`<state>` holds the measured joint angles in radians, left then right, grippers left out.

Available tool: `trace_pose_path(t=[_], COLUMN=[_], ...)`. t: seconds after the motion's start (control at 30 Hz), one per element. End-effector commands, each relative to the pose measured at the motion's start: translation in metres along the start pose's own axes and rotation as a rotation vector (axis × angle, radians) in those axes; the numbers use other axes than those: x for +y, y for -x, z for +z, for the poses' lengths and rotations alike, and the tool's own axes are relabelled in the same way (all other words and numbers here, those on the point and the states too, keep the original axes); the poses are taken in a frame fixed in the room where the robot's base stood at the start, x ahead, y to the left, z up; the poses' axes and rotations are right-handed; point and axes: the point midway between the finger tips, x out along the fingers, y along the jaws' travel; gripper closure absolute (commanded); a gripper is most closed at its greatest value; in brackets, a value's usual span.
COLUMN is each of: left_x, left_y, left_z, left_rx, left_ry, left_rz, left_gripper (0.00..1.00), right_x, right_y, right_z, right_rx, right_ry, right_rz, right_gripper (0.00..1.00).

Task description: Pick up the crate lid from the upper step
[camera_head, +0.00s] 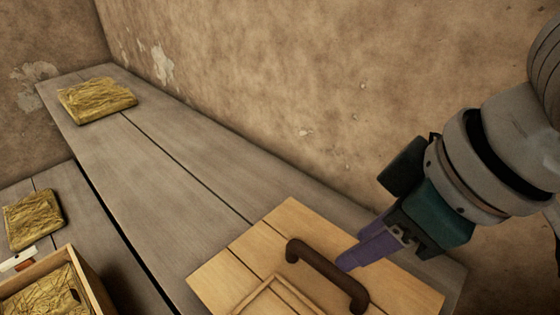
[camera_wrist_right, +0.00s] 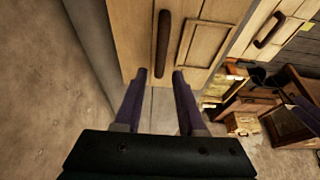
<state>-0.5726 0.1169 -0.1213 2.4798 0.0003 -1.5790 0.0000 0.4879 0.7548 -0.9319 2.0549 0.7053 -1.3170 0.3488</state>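The crate lid (camera_head: 232,275) is a pale wooden panel with a dark brown bar handle (camera_head: 325,272). It lies on the upper grey plank step, at the bottom right of the head view. The lid also fills the top of the right wrist view (camera_wrist_right: 134,40), with its handle (camera_wrist_right: 163,42) upright in that picture. My right gripper (camera_head: 352,258) is just beside the handle in the head view. In the wrist view its two purple fingers (camera_wrist_right: 160,76) are apart, with the handle's near end lined up between their tips. Nothing is gripped.
A straw-coloured slab (camera_head: 97,99) lies at the step's far end. A similar slab (camera_head: 33,220) and an open wooden crate of straw (camera_head: 92,283) are on the lower step at left. A plaster wall (camera_head: 300,90) runs behind. The upper step's middle is clear.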

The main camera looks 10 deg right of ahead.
Motion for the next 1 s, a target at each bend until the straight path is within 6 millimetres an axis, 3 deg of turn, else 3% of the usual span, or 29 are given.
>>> trace_pose_path(t=[0.2, 0.43, 0.7, 1.0], left_x=[0.0, -0.001, -0.001, -0.001], left_y=[-0.007, -0.009, -0.015, -0.015], left_z=[0.007, 0.008, 0.009, 0.009], left_rx=[-0.012, -0.013, -0.012, -0.009], left_ry=[0.0, -0.003, -0.004, -0.004], left_rz=[-0.001, -0.003, -0.004, -0.004], left_gripper=[0.46, 0.46, 0.46, 0.46], right_x=[0.0, 0.002, 0.004, 0.004], right_y=[-0.034, -0.053, -0.091, -0.096], right_z=[0.0, -0.001, -0.002, -0.002], right_rx=[-0.003, -0.002, -0.001, -0.001], right_ry=[-0.003, 0.0, 0.0, 0.003], right_rz=[-0.002, 0.001, 0.0, 0.002], right_gripper=[0.6, 0.6, 0.6, 0.6])
